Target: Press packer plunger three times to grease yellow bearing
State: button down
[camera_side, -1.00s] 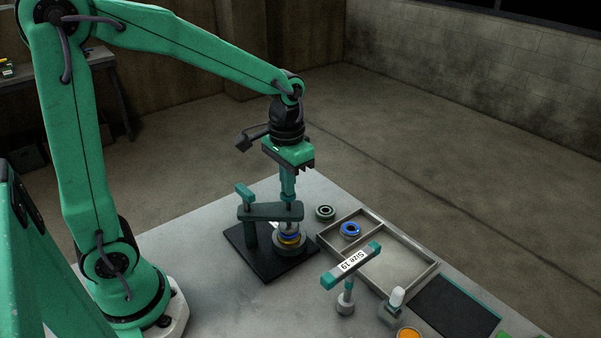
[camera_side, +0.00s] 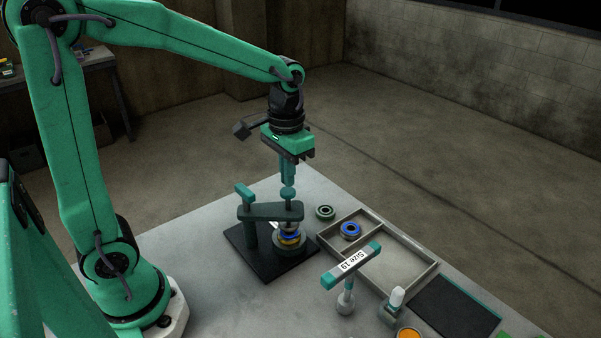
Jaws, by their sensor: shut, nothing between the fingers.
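The bearing packer (camera_side: 262,212) stands on a dark base plate (camera_side: 243,238) near the table's far left edge. Its plunger knob (camera_side: 288,193) sits on a shaft above the packer's green arm. My gripper (camera_side: 288,180) points straight down over the knob, its fingers shut and empty. The fingertips are at or just above the knob; I cannot tell whether they touch. The yellow bearing (camera_side: 290,241) sits in the packer under the arm, partly hidden, with blue showing just above it.
A dark bearing (camera_side: 325,212) lies right of the packer. A divided tray (camera_side: 407,238) holds a blue bearing (camera_side: 350,230). A "Size 19" sign (camera_side: 351,266) on a stand, a white-topped bottle (camera_side: 397,297) and an orange-topped round container (camera_side: 409,334) stand in front.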

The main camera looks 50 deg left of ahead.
jog(key=shift+r, duration=0.1)
jog(key=shift+r, duration=2.4)
jog(key=shift+r, duration=2)
jog(key=s+f+t, duration=0.1)
jog(key=s+t, duration=0.1)
jog(key=s, duration=0.4)
jog(key=s+a+f+t, duration=0.1)
jog(key=s+t, duration=0.2)
jog(key=s, duration=0.3)
jog(key=shift+s+f+t, duration=0.2)
jog(key=shift+f+t, duration=0.1)
jog(key=shift+f, duration=0.1)
jog(key=shift+a, duration=0.1)
